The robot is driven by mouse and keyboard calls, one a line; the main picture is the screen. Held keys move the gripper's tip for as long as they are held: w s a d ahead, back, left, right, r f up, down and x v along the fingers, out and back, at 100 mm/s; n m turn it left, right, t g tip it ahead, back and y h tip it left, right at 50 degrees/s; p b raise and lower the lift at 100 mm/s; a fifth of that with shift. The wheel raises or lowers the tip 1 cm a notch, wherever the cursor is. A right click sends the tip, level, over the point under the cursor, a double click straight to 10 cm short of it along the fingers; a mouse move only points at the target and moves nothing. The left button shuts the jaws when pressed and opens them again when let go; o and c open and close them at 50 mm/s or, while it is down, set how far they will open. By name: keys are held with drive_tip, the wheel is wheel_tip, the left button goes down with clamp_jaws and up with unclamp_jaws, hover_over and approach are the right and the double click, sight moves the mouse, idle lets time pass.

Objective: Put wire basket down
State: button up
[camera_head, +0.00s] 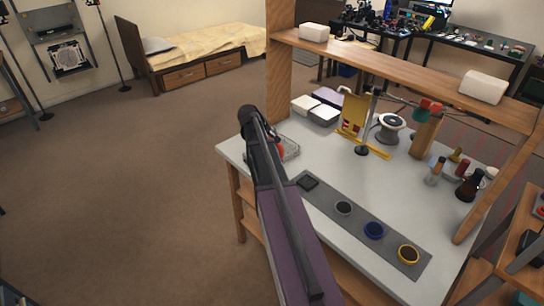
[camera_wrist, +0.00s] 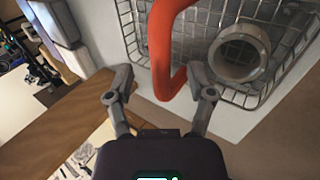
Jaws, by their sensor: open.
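The wire basket (camera_wrist: 287,48) is at the top of the wrist view, resting on the pale tabletop as far as I can tell. A thick red handle (camera_wrist: 160,45) rises from it toward the camera. A grey ring-shaped part (camera_wrist: 238,52) lies inside. My gripper (camera_wrist: 160,88) is open, its two fingers apart on either side of the handle's lower end in the picture; I see no grip on it. In the head view the basket (camera_head: 292,149) shows at the table's left end, partly behind my arm, which hides my gripper there.
The white table (camera_head: 330,166) carries a grey mat (camera_head: 326,202) with several round parts, white boxes (camera_head: 323,115), a yellow stand (camera_head: 354,112), a spool (camera_head: 390,126) and bottles at right. A wooden shelf (camera_head: 400,72) spans above. Open floor lies left.

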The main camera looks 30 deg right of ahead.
drive_tip(key=shift+b+x, duration=0.95)
drive_tip(key=shift+x, duration=0.6)
drive_tip(key=shift+a, duration=0.1)
clamp_jaws()
